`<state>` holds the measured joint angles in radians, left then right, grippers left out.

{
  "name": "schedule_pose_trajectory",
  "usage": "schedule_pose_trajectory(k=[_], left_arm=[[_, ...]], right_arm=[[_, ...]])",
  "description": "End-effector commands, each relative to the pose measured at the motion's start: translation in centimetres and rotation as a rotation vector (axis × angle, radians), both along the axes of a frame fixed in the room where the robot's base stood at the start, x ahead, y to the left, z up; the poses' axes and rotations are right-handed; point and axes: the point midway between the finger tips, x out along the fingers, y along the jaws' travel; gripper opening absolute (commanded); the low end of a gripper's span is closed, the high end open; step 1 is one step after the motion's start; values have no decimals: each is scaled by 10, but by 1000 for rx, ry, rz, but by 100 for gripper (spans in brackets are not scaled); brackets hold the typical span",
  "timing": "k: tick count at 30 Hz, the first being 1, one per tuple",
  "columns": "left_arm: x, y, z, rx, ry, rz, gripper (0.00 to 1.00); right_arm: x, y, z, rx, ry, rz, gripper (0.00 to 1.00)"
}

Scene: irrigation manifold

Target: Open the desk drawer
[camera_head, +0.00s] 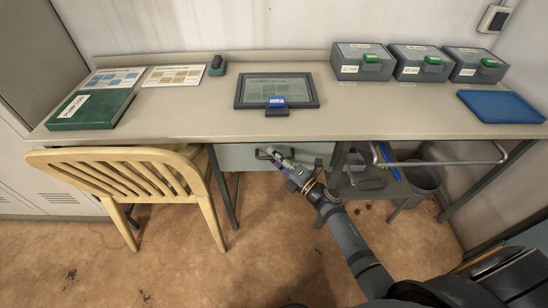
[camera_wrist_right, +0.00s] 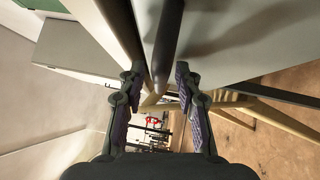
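The desk drawer (camera_head: 240,158) is a grey-green front under the middle of the desk. It looks shut, flush below the desk top. Its dark bar handle (camera_head: 263,154) is partly covered by my right gripper (camera_head: 279,161), which reaches in from the lower right. In the right wrist view the dark handle bar (camera_wrist_right: 168,40) runs between the two fingers of the right gripper (camera_wrist_right: 159,78). The fingers are apart, with a gap visible on the bar's right side, so they are not closed on it. My left gripper is in neither view.
A wooden chair (camera_head: 130,172) stands left of the drawer, close to it. A bin (camera_head: 422,180) stands under the desk at right. Floor before the drawer is clear.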

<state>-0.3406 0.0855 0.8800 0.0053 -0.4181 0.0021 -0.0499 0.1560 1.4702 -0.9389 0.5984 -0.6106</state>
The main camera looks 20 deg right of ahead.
Motion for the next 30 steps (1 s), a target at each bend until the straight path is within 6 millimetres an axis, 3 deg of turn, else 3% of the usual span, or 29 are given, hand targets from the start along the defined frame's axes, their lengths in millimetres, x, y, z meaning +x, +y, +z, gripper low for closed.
schedule_pose_trajectory(k=[4, 11, 30], left_arm=[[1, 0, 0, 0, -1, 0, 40], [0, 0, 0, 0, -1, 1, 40], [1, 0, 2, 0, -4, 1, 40]], right_arm=[[0, 0, 0, 1, 0, 0, 32], [0, 0, 0, 1, 0, 0, 1], [-5, 1, 0, 2, 3, -1, 0]])
